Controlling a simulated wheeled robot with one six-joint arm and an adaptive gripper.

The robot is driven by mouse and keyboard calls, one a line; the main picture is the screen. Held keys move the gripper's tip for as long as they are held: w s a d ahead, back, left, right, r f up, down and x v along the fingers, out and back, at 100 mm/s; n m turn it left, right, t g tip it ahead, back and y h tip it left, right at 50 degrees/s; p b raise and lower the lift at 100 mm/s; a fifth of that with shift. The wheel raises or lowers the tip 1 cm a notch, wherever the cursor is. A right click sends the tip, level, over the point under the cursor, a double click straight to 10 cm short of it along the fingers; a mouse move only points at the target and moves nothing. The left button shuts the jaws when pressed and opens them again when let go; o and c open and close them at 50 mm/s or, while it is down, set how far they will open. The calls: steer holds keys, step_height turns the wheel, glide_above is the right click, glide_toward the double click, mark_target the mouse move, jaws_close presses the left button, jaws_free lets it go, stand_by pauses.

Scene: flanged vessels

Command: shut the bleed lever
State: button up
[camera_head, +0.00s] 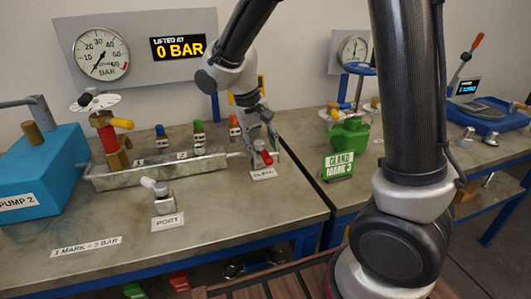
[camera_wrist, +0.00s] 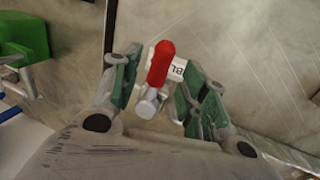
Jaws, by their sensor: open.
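The bleed lever (camera_head: 266,158) has a red handle and sits on a small metal valve by the label "BLEED" (camera_head: 262,175), at the right front of the left bench. In the wrist view the red handle (camera_wrist: 161,62) lies between the fingers and points up the picture from its silver valve body (camera_wrist: 147,103). My gripper (camera_head: 264,150) is open above and around the lever. In the wrist view one finger of my gripper (camera_wrist: 158,82) is on each side, with a gap to the handle; I see no clear contact. The label is partly hidden behind the handle.
A metal manifold trough (camera_head: 160,172) with coloured valves stands left of the lever. A port fitting (camera_head: 162,195) is in front of it. A green gland block (camera_head: 348,135) and its sign (camera_head: 338,165) stand to the right.

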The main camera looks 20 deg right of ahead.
mark_target(264, 154)
steer(key=shift+x, duration=1.4)
jaws_close()
